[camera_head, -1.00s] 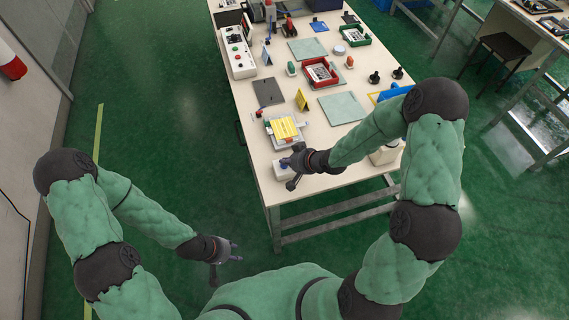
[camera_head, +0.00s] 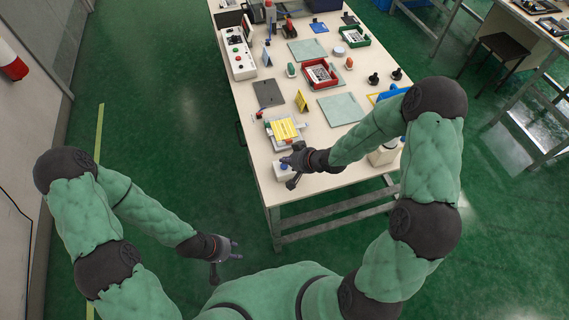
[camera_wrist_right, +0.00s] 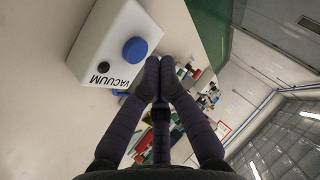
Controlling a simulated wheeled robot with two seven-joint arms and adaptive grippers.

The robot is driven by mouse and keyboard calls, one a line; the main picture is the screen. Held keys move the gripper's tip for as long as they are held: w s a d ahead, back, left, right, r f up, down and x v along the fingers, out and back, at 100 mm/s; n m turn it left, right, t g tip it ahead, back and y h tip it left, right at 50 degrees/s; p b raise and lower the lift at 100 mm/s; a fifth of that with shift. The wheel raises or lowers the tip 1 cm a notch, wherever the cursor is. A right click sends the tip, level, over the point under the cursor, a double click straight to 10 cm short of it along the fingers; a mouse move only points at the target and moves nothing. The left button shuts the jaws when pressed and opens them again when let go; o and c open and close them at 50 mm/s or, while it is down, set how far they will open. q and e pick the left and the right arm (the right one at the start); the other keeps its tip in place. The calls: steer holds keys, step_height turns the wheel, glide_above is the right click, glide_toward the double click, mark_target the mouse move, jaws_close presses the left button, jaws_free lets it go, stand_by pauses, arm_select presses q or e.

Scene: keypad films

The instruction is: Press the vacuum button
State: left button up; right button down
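The vacuum button is a round blue cap (camera_wrist_right: 135,50) on a white box (camera_wrist_right: 100,45) marked VACUUM. In the head view the white box (camera_head: 280,173) sits at the near left corner of the table. My right gripper (camera_head: 287,160) is right at the box and partly covers it. In the right wrist view my right gripper (camera_wrist_right: 160,67) has its fingertips together, with nothing between them, close beside the blue cap. Whether they touch it I cannot tell. My left gripper (camera_head: 238,250) is away from the table, over the floor, with its fingers apart and empty.
A fixture with a yellow part (camera_head: 284,129) stands just behind the box. A yellow sign (camera_head: 302,101), a dark pad (camera_head: 268,93), a red tray (camera_head: 320,73) and a control box (camera_head: 238,52) stand farther back. The green floor left of the table is clear.

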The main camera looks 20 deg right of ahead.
mark_target(286, 167)
steer(key=shift+r+p, duration=2.55)
steer(key=shift+r, duration=0.3)
steer(key=shift+f, duration=0.1)
steer(key=shift+s+f, duration=0.2)
steer(key=shift+f, duration=0.05)
steer(key=s+f+g, duration=0.1)
steer(key=s+f, duration=0.2)
steer(key=s+a+f+m+g, duration=0.1)
steer(key=s+f, duration=0.1)
steer(key=s, duration=0.1)
steer(key=s+a+f+g, duration=0.1)
steer(key=s+f, duration=0.2)
steer(key=shift+f+h, duration=0.35)
steer(key=shift+h, duration=0.05)
steer(key=s+a+f+m+g, duration=0.15)
steer(key=s+f+g, duration=0.35)
steer(key=s, duration=0.9)
step_height(286, 167, down, 7)
steer(key=w+a+n+t+b, duration=0.1)
steer(key=a+b, duration=0.1)
steer(key=b, duration=0.6)
steer(key=shift+h, duration=0.4)
steer(key=shift+f+n, duration=0.1)
steer(key=shift+n, duration=0.15)
